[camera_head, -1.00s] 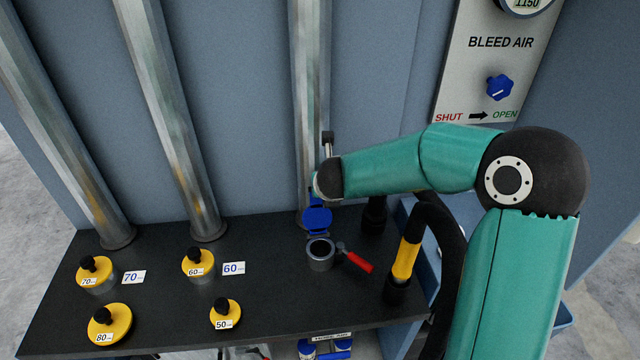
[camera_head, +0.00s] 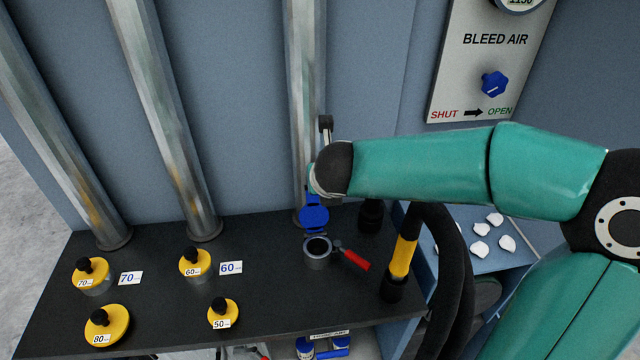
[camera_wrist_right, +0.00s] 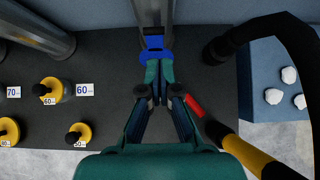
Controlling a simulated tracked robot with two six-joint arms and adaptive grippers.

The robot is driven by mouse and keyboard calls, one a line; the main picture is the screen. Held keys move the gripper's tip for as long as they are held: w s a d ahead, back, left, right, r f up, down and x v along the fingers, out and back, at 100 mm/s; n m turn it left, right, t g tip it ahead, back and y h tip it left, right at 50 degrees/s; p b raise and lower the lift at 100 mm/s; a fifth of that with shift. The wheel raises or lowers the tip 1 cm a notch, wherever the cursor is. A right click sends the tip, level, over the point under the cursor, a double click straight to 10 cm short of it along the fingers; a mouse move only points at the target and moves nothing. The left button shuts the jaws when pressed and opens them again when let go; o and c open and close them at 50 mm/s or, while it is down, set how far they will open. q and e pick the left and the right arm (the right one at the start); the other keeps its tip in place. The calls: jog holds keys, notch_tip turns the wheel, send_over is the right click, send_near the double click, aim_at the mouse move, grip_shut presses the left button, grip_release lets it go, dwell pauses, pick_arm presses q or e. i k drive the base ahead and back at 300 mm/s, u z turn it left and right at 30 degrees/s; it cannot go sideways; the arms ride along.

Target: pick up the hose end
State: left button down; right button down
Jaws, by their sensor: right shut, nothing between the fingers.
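The hose end is a yellow sleeve (camera_head: 404,255) with a black tip, standing at the right end of the dark bench; a black hose (camera_head: 458,270) arches from it. In the right wrist view, the yellow sleeve (camera_wrist_right: 246,150) lies at lower right, with the hose (camera_wrist_right: 285,30) curving above it. My right gripper (camera_wrist_right: 159,72) is shut and empty, pointing toward the blue lid, left of and apart from the hose end. In the head view my right wrist hides its fingers. My left gripper is in neither view.
An open metal port (camera_head: 318,253) with a blue lid (camera_head: 314,216) and red-handled lever (camera_head: 354,260) sits left of the hose end. Yellow plugs (camera_head: 196,263) stand on the bench (camera_head: 160,290). Metal pipes (camera_head: 165,120) rise behind. White tufts (camera_head: 480,247) lie at right.

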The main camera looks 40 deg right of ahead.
aim_at(371, 211)
jog(key=k, duration=1)
